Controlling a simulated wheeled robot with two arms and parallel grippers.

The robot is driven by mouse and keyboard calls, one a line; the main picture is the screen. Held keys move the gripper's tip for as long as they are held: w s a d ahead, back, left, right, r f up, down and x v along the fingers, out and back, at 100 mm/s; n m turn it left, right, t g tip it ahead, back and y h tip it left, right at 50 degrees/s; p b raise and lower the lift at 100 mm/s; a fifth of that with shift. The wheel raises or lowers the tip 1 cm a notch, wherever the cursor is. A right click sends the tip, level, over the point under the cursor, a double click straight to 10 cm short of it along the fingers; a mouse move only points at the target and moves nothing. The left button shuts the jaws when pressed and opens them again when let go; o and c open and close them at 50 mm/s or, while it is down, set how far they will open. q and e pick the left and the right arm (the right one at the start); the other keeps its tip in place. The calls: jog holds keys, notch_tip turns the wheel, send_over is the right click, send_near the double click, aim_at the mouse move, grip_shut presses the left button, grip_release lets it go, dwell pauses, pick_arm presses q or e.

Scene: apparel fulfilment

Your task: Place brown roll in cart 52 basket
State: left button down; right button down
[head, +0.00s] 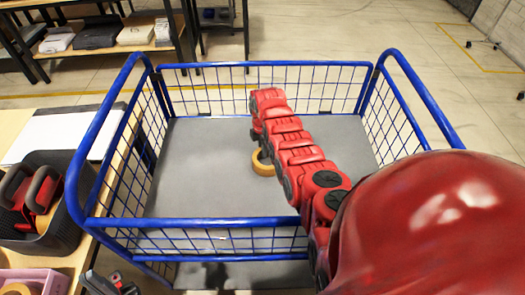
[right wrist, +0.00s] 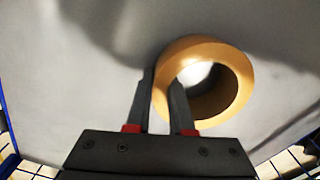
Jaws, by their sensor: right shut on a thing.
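The brown roll (head: 263,162) is a tan ring inside the blue wire cart basket (head: 160,200), over its grey floor. In the right wrist view the roll (right wrist: 242,75) has its wall between the two fingers of my right gripper (right wrist: 161,78), one finger in the hole and one outside. The gripper is shut on it. Whether the roll touches the floor is unclear. In the head view my red right arm hides most of that gripper. No cart number is readable.
A wooden table at the left holds a black bin (head: 62,232) with red, dark-handled items and a pink bin (head: 45,277) with another roll. A shelf (head: 110,47) with folded goods stands behind. The basket floor around the roll is empty.

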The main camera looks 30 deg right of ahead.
jog(key=c, duration=0.8)
grip_release()
jog(key=shift+f, duration=0.1)
jog(key=shift+r, duration=0.25)
notch_tip(320, 180, up, 12)
jog(key=shift+p, duration=0.4)
